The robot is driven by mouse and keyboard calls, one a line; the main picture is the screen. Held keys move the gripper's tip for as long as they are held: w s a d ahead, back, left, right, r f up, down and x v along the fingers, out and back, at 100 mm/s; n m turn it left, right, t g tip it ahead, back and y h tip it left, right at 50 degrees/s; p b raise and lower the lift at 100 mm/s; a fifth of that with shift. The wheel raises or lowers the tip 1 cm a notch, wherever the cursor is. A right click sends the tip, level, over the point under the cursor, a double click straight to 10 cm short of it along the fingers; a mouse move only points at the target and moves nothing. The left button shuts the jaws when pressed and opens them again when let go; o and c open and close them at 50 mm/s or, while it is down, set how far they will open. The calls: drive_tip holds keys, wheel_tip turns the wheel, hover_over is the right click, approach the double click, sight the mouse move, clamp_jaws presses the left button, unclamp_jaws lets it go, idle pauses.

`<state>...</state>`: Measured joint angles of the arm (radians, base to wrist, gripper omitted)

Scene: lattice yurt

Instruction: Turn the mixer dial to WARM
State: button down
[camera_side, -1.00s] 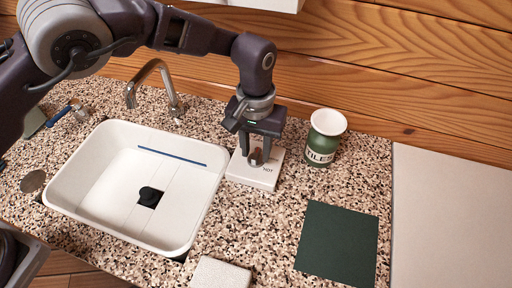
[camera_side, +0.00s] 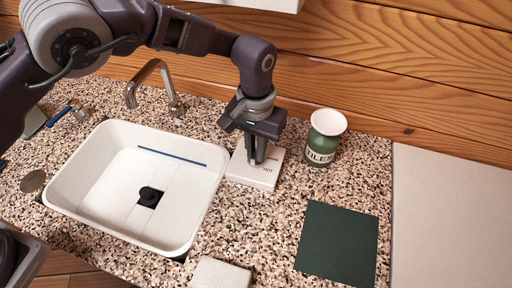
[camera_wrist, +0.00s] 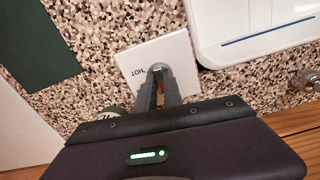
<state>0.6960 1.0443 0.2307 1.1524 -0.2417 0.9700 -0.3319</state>
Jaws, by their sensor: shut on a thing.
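The mixer dial sits on a white square plate (camera_side: 262,178) on the counter, right of the sink. The word HOT is printed on the plate; it also shows in the wrist view (camera_wrist: 150,55). My gripper (camera_side: 254,161) points down over the plate and is shut on the dial (camera_wrist: 160,72). Of the dial, only a grey rounded end and a bit of reddish brown show between the fingers in the wrist view. The fingers hide the rest of it. I cannot read a WARM mark or tell which mark the dial points at.
A white sink (camera_side: 95,215) with a dark drain lies left of the plate, with a metal faucet (camera_side: 155,80) behind it. A green and white jar (camera_side: 322,140) labelled TILES stands close on the right. A dark green mat (camera_side: 338,243) lies in front, with free speckled counter between.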

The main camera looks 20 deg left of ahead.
drive_tip(key=m, duration=1)
drive_tip(key=shift+m, duration=0.4)
idle(0.4)
drive_tip(key=c, duration=1.5)
unclamp_jaws()
drive_tip(key=shift+r, duration=0.1)
wheel_tip(320, 180, up, 7)
